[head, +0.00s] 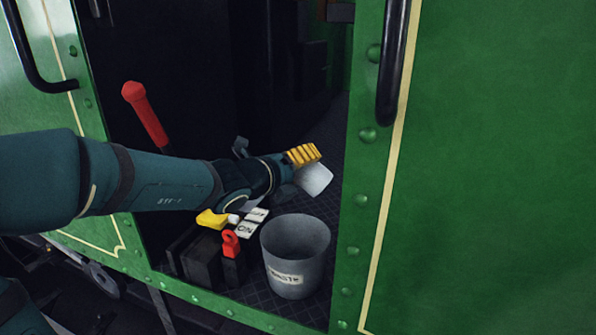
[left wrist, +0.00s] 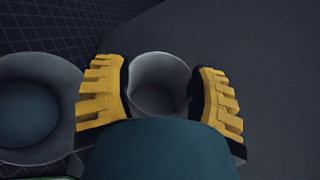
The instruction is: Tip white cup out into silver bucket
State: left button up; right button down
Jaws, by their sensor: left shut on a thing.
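The white cup (head: 315,179) is tilted on its side in my left gripper (head: 303,157), above and behind the silver bucket in the head view. In the left wrist view the cup (left wrist: 158,98) sits between the two yellow fingers of the left gripper (left wrist: 160,95), with its mouth and inner wall showing. I see no contents in it, but its lower part is hidden. The silver bucket (head: 294,275) stands upright on the dark floor and has a lettered label on its front. The bucket also shows at the left of the wrist view (left wrist: 38,72). My right gripper is not in view.
A yellow object (head: 211,219), label plates (head: 252,223) and a dark box with a red piece (head: 230,244) stand left of the bucket. A red-handled lever (head: 146,113) rises behind my arm. Green door walls (head: 480,170) bound the opening at right.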

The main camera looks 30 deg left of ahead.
aim_at(318, 164)
pick_arm(q)
jog(key=r+m, duration=0.1)
jog(key=r, duration=0.1)
jog(key=d+r+m+y+p, duration=0.1)
jog(key=r+m+g, duration=0.1)
jog(key=r, duration=0.1)
jog(key=shift+w+d+r+y+p, duration=0.25)
jog(key=shift+d+r+y+p, duration=0.05)
jog(key=shift+d, duration=0.05)
jog(key=shift+d+r+m, duration=0.25)
jog(key=shift+r+m, duration=0.05)
jog(key=shift+m, duration=0.2)
jog(key=shift+w+d+r+m+g+y, duration=0.1)
jog(key=shift+d+r+m+g+y, duration=0.1)
jog(key=shift+r+m+y, duration=0.15)
jog(key=shift+w+d+r+m+g+y, duration=0.1)
jog(key=shift+d+r+m, duration=0.15)
jog(key=shift+r, duration=0.2)
jog(key=shift+w+d+r+m+g+y, duration=0.1)
jog(key=shift+d+r+m+y, duration=0.1)
jog(key=shift+r+m+y, duration=0.15)
jog(key=shift+d+r+m+y+p, duration=0.3)
jog(key=shift+r+m+p, duration=0.15)
jog(key=shift+r, duration=0.1)
jog(key=shift+d+r+m+y+p, duration=0.2)
jog(key=shift+d+r+m+p, duration=0.1)
jog(key=shift+r+p, duration=0.15)
